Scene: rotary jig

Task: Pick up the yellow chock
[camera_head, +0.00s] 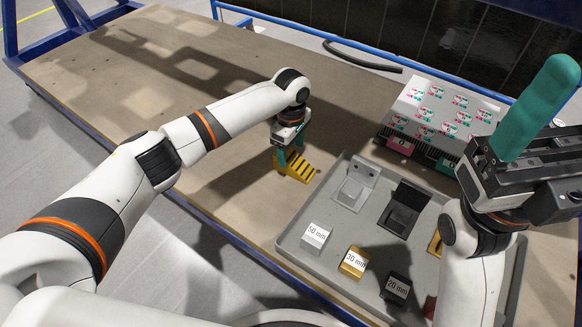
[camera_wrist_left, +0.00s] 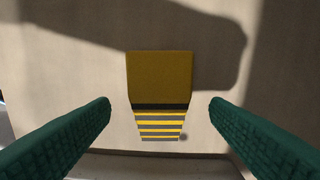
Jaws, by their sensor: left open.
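The yellow chock (camera_head: 296,167) stands on the wooden table, left of the grey tray, with black stripes on its sloped side. In the left wrist view the chock (camera_wrist_left: 160,78) sits centred between the green fingers, with clear gaps on both sides. My left gripper (camera_head: 288,150) is open and empty, pointing down right over the chock. The same gripper (camera_wrist_left: 160,115) shows both fingers spread in the wrist view. My right gripper (camera_head: 540,110) is raised at the far right; its green finger pads overlap, so its opening is hidden.
The grey tray (camera_head: 285,240) holds blocks marked 50 mm (camera_head: 316,236), 30 mm (camera_head: 354,262) and 20 mm (camera_head: 397,288), a grey bracket (camera_head: 355,185) and a black bracket (camera_head: 405,205). A white labelled box (camera_head: 435,110) stands behind. The table's left part is clear.

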